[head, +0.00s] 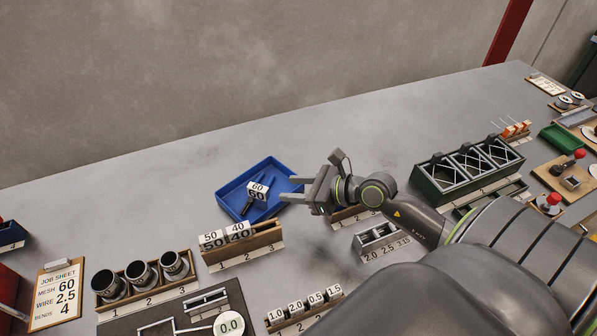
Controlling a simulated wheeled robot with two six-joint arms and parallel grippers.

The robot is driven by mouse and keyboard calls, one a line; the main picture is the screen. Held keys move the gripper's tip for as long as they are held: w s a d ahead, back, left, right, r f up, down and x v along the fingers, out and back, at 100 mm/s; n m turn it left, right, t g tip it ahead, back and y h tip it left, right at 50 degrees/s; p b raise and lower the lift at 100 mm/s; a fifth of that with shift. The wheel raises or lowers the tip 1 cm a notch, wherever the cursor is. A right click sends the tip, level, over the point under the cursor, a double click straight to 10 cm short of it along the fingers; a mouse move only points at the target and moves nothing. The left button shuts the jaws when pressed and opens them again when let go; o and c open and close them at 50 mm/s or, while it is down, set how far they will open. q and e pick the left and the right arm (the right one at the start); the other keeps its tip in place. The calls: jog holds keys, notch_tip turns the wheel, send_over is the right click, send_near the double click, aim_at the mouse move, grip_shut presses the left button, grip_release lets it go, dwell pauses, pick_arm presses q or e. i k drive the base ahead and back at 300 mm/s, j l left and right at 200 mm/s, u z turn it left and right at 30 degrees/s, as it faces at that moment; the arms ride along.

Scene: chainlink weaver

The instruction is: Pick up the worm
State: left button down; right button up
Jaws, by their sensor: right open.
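A worm (247,205), dark and rod-like with a white block marked 60, lies in a blue tray (227,211) near the middle of the bench. My right gripper (288,189) reaches in from the right, with its two fingers apart and pointing left. Its fingertips show at the tray's right side, a little right of the 60 block, and nothing is between them. I cannot tell how high they are above the tray. A wooden rack (243,256) in front of the tray carries blocks marked 50 and 40. My left gripper is not in view.
A job sheet (60,290) reads mesh 60, wire 2.5, bends 4. A rack with several dark cups (142,274) stands at front left. A green crate (467,170) stands at the right. The bench behind the blue tray is clear up to the wall.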

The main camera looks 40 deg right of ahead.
aim_at(118, 289)
jog(key=k, duration=1.5)
